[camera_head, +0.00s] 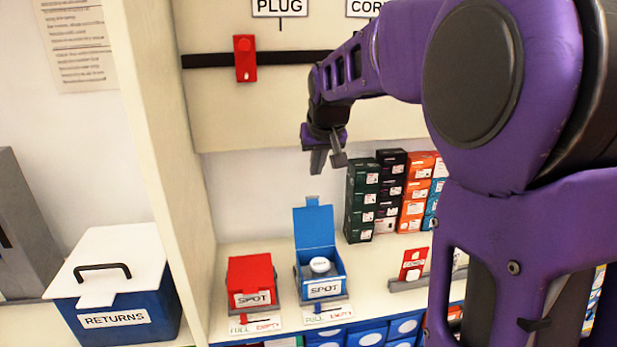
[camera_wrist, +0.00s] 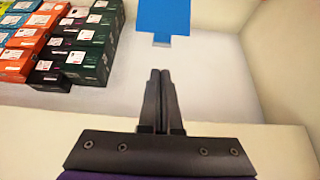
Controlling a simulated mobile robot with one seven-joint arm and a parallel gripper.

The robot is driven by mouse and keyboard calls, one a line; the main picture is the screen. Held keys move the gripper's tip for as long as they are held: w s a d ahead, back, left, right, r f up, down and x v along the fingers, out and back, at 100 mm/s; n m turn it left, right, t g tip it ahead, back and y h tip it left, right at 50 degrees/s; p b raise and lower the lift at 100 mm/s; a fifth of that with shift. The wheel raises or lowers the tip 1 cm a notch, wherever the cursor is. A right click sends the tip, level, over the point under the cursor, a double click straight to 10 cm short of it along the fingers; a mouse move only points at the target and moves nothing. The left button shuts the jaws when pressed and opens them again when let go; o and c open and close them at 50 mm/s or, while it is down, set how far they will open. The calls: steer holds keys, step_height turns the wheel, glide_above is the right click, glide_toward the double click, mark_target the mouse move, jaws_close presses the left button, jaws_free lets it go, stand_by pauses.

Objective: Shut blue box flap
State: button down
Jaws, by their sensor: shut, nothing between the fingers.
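The blue box (camera_head: 320,284) stands on the shelf with its flap (camera_head: 314,228) raised upright at the back. A round white item (camera_head: 320,265) sits inside it. The flap's upper edge and tab also show at the top of the wrist view (camera_wrist: 163,17). My gripper (camera_head: 328,168) hangs above the flap, a little to its right in the head view, apart from it. In the wrist view its fingers (camera_wrist: 160,78) are together and empty, pointing toward the flap's tab. The box body is outside the wrist view.
A red box (camera_head: 251,281) with its lid down stands left of the blue box. Stacked small cartons (camera_head: 388,190) stand behind and right. A red tag on a grey holder (camera_head: 413,264) is to the right. A white-lidded returns bin (camera_head: 112,285) is at far left, beyond the shelf's upright.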

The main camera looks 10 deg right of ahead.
steer(key=b+x, duration=0.1)
steer(key=x, duration=0.8)
stand_by(0.3)
steer(key=shift+s, duration=0.3)
